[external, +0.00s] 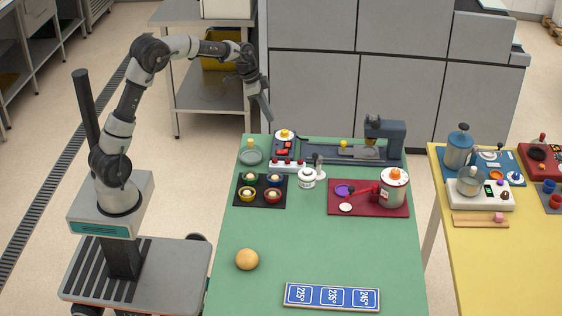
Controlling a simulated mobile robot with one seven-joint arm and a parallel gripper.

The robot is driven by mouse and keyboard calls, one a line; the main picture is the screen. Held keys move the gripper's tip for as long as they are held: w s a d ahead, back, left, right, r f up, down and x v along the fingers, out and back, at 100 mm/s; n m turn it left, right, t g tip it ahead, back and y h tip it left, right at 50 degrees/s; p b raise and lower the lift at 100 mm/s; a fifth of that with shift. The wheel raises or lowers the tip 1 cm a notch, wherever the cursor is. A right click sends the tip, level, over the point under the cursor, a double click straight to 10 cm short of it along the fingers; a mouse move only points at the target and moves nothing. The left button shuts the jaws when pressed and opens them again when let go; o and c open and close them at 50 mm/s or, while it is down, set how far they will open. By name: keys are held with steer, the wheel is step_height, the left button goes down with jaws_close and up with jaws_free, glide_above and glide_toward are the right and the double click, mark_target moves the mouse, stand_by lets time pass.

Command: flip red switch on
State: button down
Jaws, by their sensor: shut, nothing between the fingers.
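A dark control panel (290,137) stands at the back left of the green table. Red switch pieces (284,146) and a yellow-orange knob (284,134) sit on it. A white strip with several red pieces (288,165) lies just in front of it. Which red piece is the switch, and whether it is on or off, is too small to tell. My gripper (268,119) points down, shut and empty, at the back left edge of the table. It is just behind and left of the panel and appears apart from it.
A black tray with several cups (239,188), a white pot (307,178) and a red board (338,208) stand in front. A grey machine (385,135) is at the back right. The table front holds a ball (247,259) and a blue number plate (331,297); between is clear.

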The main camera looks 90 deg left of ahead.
mark_target(284, 151)
steer(key=shift+f, duration=0.1)
steer(key=b+x, duration=0.1)
steer(key=x, duration=1.2)
steer(key=shift+w+f, duration=0.1)
steer(key=shift+f, duration=0.3)
steer(key=shift+r, duration=0.1)
steer(key=shift+w+g+p, duration=0.2)
steer(key=shift+g+p, duration=0.1)
steer(key=shift+p, duration=0.45)
steer(key=shift+f, duration=0.4)
steer(key=shift+s, duration=0.15)
